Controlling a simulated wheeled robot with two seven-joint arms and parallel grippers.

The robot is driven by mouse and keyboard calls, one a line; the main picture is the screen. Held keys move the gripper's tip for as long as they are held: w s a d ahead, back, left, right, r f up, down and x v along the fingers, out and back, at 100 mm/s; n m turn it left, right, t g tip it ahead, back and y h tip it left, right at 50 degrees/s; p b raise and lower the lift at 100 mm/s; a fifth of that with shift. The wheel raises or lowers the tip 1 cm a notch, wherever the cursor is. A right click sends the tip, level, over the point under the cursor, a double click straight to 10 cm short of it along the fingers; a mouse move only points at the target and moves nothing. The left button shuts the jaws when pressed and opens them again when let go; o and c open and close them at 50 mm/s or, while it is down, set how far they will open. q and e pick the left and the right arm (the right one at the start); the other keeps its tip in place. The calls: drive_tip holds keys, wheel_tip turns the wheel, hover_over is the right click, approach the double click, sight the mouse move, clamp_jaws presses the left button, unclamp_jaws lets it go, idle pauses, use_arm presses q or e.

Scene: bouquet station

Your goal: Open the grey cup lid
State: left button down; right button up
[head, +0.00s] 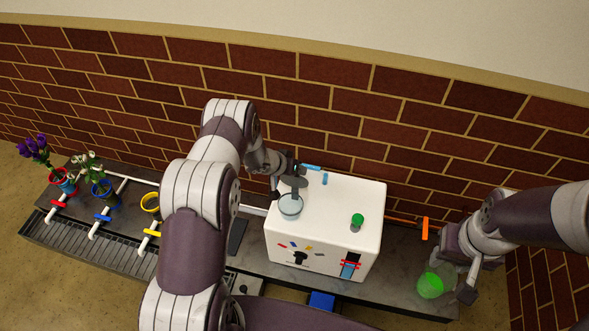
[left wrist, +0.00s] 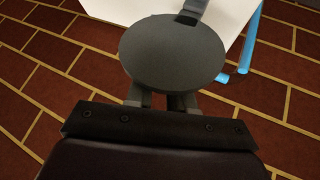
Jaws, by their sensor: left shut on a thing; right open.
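The grey lid (left wrist: 172,50) is a round flat disc that fills the middle of the left wrist view, with a short grey bar at its far edge. My left gripper (left wrist: 165,100) is shut on it at the disc's near edge. In the head view my left gripper (head: 279,184) is above the left part of the white box, just behind a pale round cup or opening (head: 290,206); the lid is hard to make out there. My right gripper (head: 457,275) is open at the right, beside a clear cup with bright green contents (head: 430,285).
The white box (head: 330,220) carries a green knob (head: 357,220) and a blue pipe (head: 311,167). An orange valve (head: 425,228) is at right. Purple flowers (head: 35,150), white flowers (head: 85,168) and a yellow pot (head: 151,205) stand left. A brick wall (head: 330,100) closes the back.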

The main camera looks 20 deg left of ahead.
use_arm(q)
drive_tip(key=shift+w+r, duration=0.2)
drive_tip(key=shift+w, duration=0.15)
drive_tip(key=c, duration=1.3)
unclamp_jaws()
drive_tip(key=shift+c, duration=0.2)
drive_tip(key=shift+o, duration=1.2)
drive_tip(key=shift+f, duration=0.15)
drive_tip(key=shift+s, duration=0.1)
drive_tip(key=p+v, duration=0.3)
drive_tip(key=v, duration=0.9)
drive_tip(key=shift+s+a+r, duration=0.2)
drive_tip(key=shift+r, duration=0.05)
